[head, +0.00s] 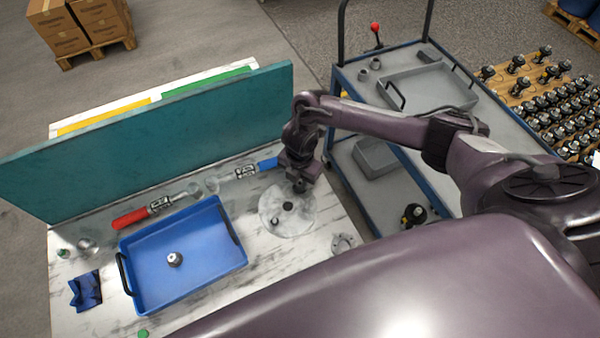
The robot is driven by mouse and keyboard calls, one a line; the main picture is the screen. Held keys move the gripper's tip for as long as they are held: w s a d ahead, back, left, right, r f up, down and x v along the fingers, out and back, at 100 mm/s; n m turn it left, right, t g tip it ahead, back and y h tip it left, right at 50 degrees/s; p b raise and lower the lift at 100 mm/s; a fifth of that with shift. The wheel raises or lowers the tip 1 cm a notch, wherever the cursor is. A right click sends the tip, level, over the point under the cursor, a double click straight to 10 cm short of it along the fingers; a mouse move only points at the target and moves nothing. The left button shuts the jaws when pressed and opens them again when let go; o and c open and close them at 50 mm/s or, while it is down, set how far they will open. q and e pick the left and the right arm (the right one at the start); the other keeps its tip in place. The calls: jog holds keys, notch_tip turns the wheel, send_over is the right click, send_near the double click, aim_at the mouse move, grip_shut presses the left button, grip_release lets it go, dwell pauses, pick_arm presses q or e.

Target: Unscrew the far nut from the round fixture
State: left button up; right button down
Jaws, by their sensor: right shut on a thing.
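The round fixture (287,226) is a pale grey disc lying on the workbench. A dark round piece (288,206) sits at its middle and a small dark piece (274,221) stands at its near left. My right gripper (299,186) comes down from above over the far right part of the disc. It is shut on the far nut, which the fingers hide. I cannot tell whether the nut is still on its stud. My left gripper is not in view.
A blue tray (205,285) with a small metal part (175,259) is left of the fixture. A teal panel (160,140) stands behind it. Red-handled (130,219) and blue-handled (267,164) tools lie along the panel. A ring-shaped part (343,243) lies right of the fixture. A trolley (350,75) stands beyond.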

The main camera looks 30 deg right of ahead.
jog(key=shift+f+n+b, duration=0.2)
jog(key=shift+n+b, duration=0.65)
jog(key=shift+n, duration=0.25)
jog(key=shift+r+n+b, duration=0.2)
jog(key=shift+n+b, duration=0.45)
jog(key=shift+n, duration=0.45)
jog(key=c, duration=1.5)
grip_release()
